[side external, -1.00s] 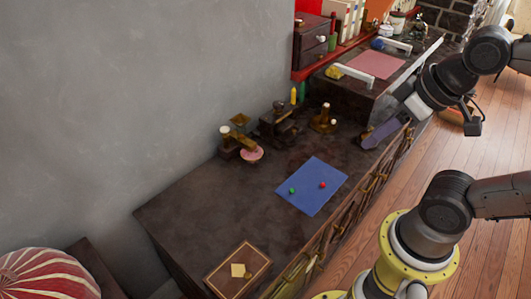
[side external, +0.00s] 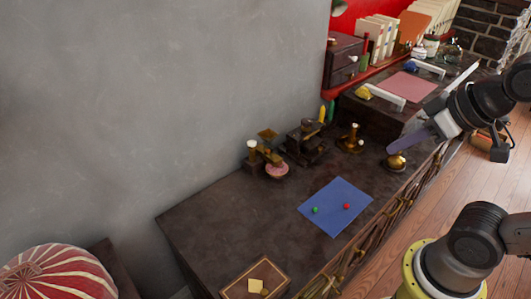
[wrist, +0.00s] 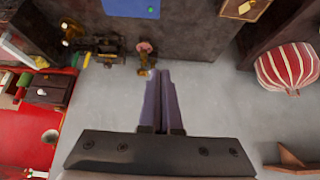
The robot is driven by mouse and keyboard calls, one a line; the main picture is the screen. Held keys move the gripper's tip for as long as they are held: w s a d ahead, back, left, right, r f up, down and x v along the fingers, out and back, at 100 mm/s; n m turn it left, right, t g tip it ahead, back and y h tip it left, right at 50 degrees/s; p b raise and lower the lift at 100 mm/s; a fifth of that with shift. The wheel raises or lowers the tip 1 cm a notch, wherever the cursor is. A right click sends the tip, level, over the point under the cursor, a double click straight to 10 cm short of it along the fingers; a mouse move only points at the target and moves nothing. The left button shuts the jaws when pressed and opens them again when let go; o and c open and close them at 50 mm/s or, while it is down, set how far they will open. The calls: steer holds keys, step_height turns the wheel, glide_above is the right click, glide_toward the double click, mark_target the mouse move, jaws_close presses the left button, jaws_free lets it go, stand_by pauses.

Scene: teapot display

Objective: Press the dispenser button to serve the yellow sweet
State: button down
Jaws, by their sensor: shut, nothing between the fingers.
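A brass dispenser (side external: 267,157) with a white-topped knob and a pink dish (side external: 277,170) stands on the dark counter against the wall; it also shows beyond my fingertips in the wrist view (wrist: 145,62). A second brass piece with a white knob (side external: 350,141) stands to its right. I cannot tell which part is the button. No yellow sweet is clearly visible. A green ball (side external: 315,210) and a red ball (side external: 347,206) lie on a blue mat (side external: 335,190). My gripper (side external: 391,150), with purple fingers, is shut and empty at the right, also seen in the wrist view (wrist: 159,73).
A dark machine (side external: 305,143) stands between the two brass pieces. A small brass pot (side external: 396,161) is just below my fingertips in the side view. A brown box (side external: 256,280) lies at the counter's near end. The counter left of the mat is clear.

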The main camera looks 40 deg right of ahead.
steer(key=w+d+r+t, duration=0.1)
steer(key=w+r+t, duration=0.2)
steer(key=w, duration=1)
steer(key=w+r+t, duration=0.2)
steer(key=w+r, duration=0.1)
steer(key=w, duration=0.9)
steer(key=s+f+x, duration=0.1)
steer(key=f+x, duration=0.1)
steer(key=x, duration=1)
step_height(320, 180, down, 13)
steer(key=w+d+g, duration=0.1)
steer(key=shift+w+d+g, duration=0.2)
steer(key=shift+w+g, duration=0.05)
steer(key=shift+g, duration=0.15)
steer(key=shift+w+f, duration=0.1)
glide_above(252, 143)
steer(key=s, duration=0.3)
step_height(252, 143, down, 6)
steer(key=shift+w+d+f, duration=0.1)
steer(key=shift+w+f, duration=0.1)
steer(key=shift+f, duration=0.5)
steer(key=shift+w+d+f, duration=0.1)
steer(key=shift+w+f, duration=0.05)
steer(key=shift+f, duration=0.55)
steer(key=shift+w+f, duration=0.2)
steer(key=shift+f, duration=0.5)
